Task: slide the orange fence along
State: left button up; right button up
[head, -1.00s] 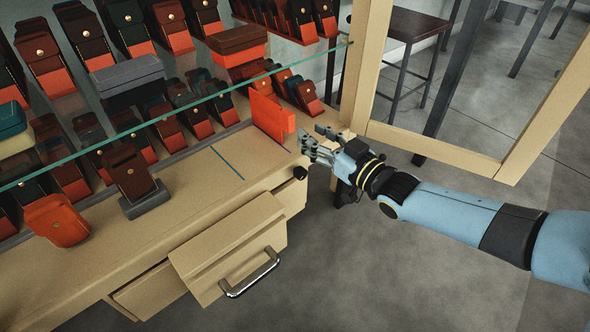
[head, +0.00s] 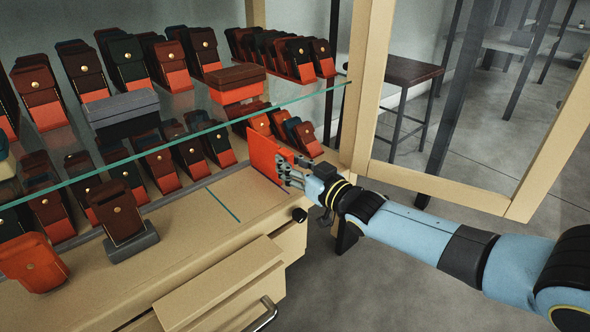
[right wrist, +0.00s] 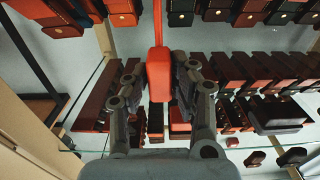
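The orange fence (head: 262,157) stands upright at the right end of the wooden counter, under the glass shelf. Its end (right wrist: 159,72) shows in the right wrist view between the two grey fingers. My right gripper (head: 290,170) is at the fence's near end in the head view, partly covering it. Its fingers (right wrist: 160,88) are open, one on each side of the fence; the right finger looks very close to it, with a wider gap at the left. Contact cannot be told. A dark green line (head: 223,204) crosses the counter left of the fence. My left gripper is not in view.
The glass shelf (head: 160,150) runs over the counter, carrying leather cases. More cases stand beneath it at the back. A dark case on a grey stand (head: 132,245) is at left. A drawer (head: 225,290) sticks out in front. Bare counter lies around the green line.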

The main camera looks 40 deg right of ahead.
jog(key=shift+r, duration=0.15)
grip_shut()
jog(key=shift+s+a+r+p, duration=0.1)
jog(key=shift+a+p, duration=0.25)
jog(key=shift+a, duration=1.15)
jog(key=shift+s+a+p, duration=0.1)
jog(key=shift+a+p, duration=0.2)
jog(key=shift+a, duration=1.2)
jog(key=shift+s+a+p, duration=0.15)
jog(key=shift+a+p, duration=0.1)
jog(key=shift+a, duration=1.7)
jog(key=shift+s+a+p, duration=0.1)
jog(key=shift+a+p, duration=0.15)
jog(key=shift+a, duration=1.7)
jog(key=o, duration=0.8)
grip_release()
jog(key=shift+a, duration=0.1)
jog(key=shift+c, duration=0.2)
jog(key=shift+o, duration=0.3)
jog(key=shift+s, duration=0.1)
